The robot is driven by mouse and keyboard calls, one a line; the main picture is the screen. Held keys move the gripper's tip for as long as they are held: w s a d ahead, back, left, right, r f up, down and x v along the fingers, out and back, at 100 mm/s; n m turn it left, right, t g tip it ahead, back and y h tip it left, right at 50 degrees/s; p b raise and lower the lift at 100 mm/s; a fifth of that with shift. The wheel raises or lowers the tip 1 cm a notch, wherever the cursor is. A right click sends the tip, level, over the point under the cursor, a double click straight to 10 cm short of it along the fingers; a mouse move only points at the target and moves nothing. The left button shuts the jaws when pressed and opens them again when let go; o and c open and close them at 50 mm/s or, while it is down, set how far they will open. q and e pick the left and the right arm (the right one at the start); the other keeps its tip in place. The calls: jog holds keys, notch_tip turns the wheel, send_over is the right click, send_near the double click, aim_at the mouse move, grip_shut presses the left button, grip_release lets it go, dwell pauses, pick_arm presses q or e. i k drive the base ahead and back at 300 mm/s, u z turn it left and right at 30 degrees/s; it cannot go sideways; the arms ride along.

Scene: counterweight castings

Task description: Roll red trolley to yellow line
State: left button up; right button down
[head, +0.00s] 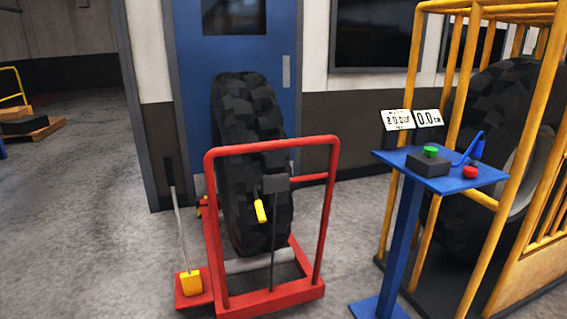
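The red trolley (212,220) stands on the grey floor in the middle of the head view, with an upright tubular frame facing me. A large black tyre (250,150) stands upright in it, close to a blue door. A dark post on the frame carries a black block and a yellow handle (260,211). At its left front corner is a red plate with a yellow block (191,281) and a slanted grey rod. No yellow line on the floor is in view. Neither of my grippers is in view.
A blue pedestal (398,235) with green and red buttons and a display stands at the right. Behind it a yellow cage (508,150) holds another large tyre. The blue door (190,70) is behind the trolley. The floor at the left (80,230) is open; a pallet (35,130) lies far back.

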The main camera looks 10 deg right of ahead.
aim_at(250, 145)
jog(key=z, duration=3.7)
jog(key=i, duration=0.1)
jog(key=u, duration=2.4)
jog(key=i, duration=0.9)
jog(key=u, duration=0.2)
